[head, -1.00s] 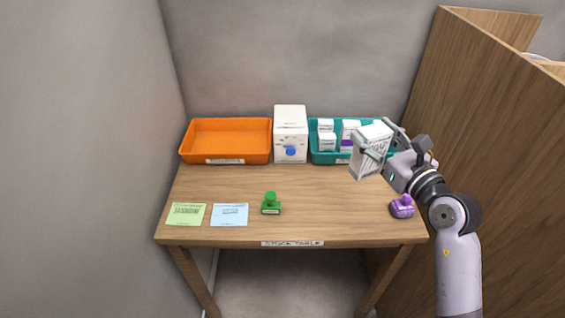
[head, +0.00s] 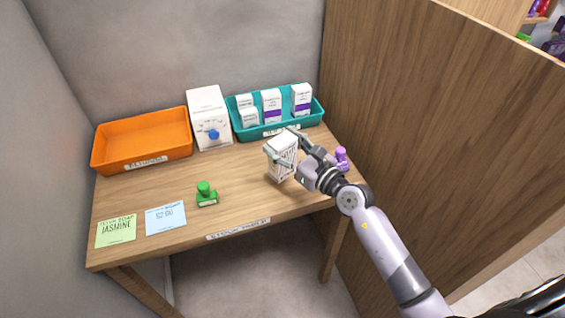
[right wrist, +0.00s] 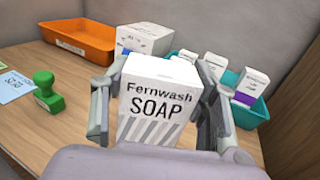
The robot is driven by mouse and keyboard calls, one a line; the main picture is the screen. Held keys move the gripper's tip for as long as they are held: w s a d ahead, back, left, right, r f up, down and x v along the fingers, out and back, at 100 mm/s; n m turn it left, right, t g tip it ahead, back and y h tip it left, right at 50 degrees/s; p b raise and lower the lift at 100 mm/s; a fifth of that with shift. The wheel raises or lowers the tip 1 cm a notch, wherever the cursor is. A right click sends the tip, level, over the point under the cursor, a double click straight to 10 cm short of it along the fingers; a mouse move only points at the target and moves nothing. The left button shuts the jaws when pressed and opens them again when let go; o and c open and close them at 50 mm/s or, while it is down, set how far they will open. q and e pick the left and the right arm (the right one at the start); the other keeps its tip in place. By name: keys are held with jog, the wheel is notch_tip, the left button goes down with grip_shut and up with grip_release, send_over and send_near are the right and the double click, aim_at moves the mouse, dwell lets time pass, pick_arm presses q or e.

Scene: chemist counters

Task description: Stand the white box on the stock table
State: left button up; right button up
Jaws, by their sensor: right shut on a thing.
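The white box (head: 283,160), with grey stripes and the words "Fernwash SOAP", is upright between the fingers of my right gripper (head: 286,146). In the right wrist view the box (right wrist: 158,100) fills the middle, with a finger on each side. The gripper is shut on it. The box is over the right part of the stock table (head: 235,170), in front of the teal tray; I cannot tell whether its base touches the top. My left gripper is not in view.
An orange tray (head: 97,160), a larger white box with a blue spot (head: 207,105) and a teal tray (head: 316,115) with small boxes line the back. A green stamp (head: 206,194), two cards and a purple stamp (head: 341,158) lie on the table. A wooden partition (head: 400,110) stands right.

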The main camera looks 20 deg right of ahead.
aim_at(283, 157)
jog(key=shift+f, duration=0.4)
notch_tip(283, 157, down, 4)
jog(key=shift+r+b, duration=0.15)
jog(key=shift+b, duration=0.95)
jog(key=shift+f, duration=0.3)
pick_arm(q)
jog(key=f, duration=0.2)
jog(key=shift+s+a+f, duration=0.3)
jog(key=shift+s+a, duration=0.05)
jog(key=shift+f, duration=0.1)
pick_arm(e)
jog(key=shift+f, duration=0.15)
jog(key=o, duration=1.2)
